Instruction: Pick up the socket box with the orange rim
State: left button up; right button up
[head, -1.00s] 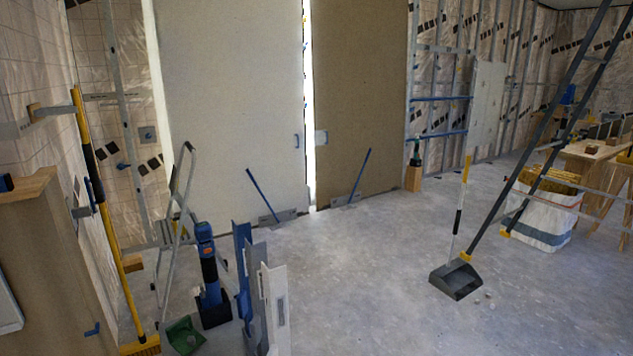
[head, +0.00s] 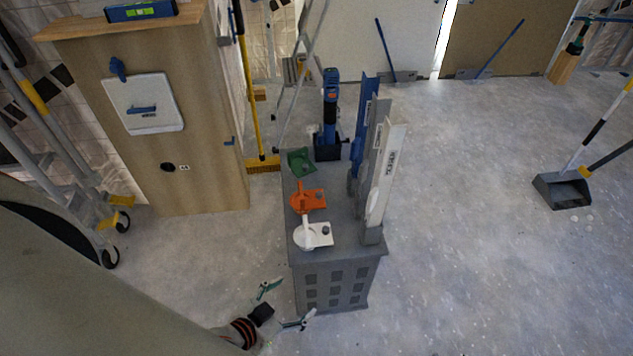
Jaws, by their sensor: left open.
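I cannot make out a socket box with an orange rim for certain. A flat orange piece with an upright part and a dark knob (head: 309,199) lies on a grey stand (head: 340,248), between a similar green piece (head: 299,162) and a similar white piece (head: 314,235). My left gripper (head: 292,300) is at the bottom of the head view, near the stand's lower front left corner. Its green-tipped fingers are spread apart with nothing between them. My right gripper is not in view.
Tall blue, grey and white profiles (head: 385,180) stand on the right of the stand. A wooden cabinet (head: 190,120) with a white panel and a level on top stands left. A yellow broom (head: 262,165) leans beside it. The floor at right is mostly clear.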

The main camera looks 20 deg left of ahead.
aim_at(303, 202)
jog(key=u, duration=1.4)
jog(key=z, duration=1.4)
jog(key=i+j, duration=0.1)
jog(key=j, duration=0.3)
jog(key=i+j, duration=0.1)
jog(key=j, duration=0.25)
jog(key=i+j+z, duration=0.1)
jog(key=j, duration=0.3)
jog(key=i+j, duration=0.15)
jog(key=j, duration=0.6)
jog(key=i+z, duration=0.05)
jog(key=i, duration=0.05)
